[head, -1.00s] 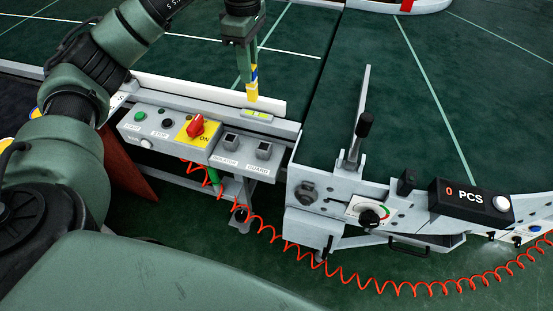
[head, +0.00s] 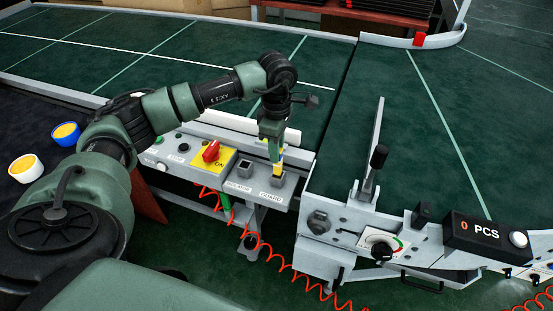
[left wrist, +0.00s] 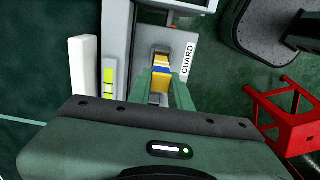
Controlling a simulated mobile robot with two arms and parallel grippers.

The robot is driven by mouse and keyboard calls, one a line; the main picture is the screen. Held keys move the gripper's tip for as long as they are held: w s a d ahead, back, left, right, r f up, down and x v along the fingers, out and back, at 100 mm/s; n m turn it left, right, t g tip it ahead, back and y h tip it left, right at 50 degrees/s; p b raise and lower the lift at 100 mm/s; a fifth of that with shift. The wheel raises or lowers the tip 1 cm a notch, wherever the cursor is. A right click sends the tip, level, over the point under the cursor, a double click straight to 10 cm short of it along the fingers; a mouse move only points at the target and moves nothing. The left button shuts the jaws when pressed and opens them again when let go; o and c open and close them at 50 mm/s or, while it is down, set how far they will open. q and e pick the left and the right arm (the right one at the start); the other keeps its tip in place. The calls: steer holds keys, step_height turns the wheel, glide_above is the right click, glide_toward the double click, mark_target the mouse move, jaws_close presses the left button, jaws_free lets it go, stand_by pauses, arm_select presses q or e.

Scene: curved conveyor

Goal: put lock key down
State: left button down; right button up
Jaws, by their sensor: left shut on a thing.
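My left gripper (head: 272,140) points down over the panel and is shut on the lock key (head: 278,168), which is yellow with blue and white bands. The key is at the block labelled GUARD (head: 273,183), at the panel's right end. In the left wrist view the key (left wrist: 161,77) sits between the two green fingers (left wrist: 162,92), in line with the GUARD block. I cannot tell whether its tip is inside the socket. The ISOLATOR block (head: 244,170) stands to the left, with a dark square top. My right gripper is not in view.
A red knob (head: 211,151) on a yellow plate stands left of the blocks. A white bar (left wrist: 84,66) and a yellow-green level (left wrist: 109,82) lie beside the panel. A coiled red cable (head: 285,262) hangs below. An upright lever (head: 375,165) stands to the right.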

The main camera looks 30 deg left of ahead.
arm_select(q)
step_height(320, 180, down, 4)
steer(key=shift+r, duration=0.15)
steer(key=shift+f, duration=0.2)
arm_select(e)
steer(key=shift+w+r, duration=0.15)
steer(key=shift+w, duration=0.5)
arm_select(q)
steer(key=shift+f, duration=0.2)
steer(key=c, duration=1.3)
jaws_free()
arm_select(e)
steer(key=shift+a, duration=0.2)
arm_select(q)
steer(key=shift+r, duration=0.15)
steer(key=shift+r, duration=0.25)
step_height(320, 180, up, 12)
steer(key=shift+f+b, duration=0.15)
steer(key=shift+b, duration=0.25)
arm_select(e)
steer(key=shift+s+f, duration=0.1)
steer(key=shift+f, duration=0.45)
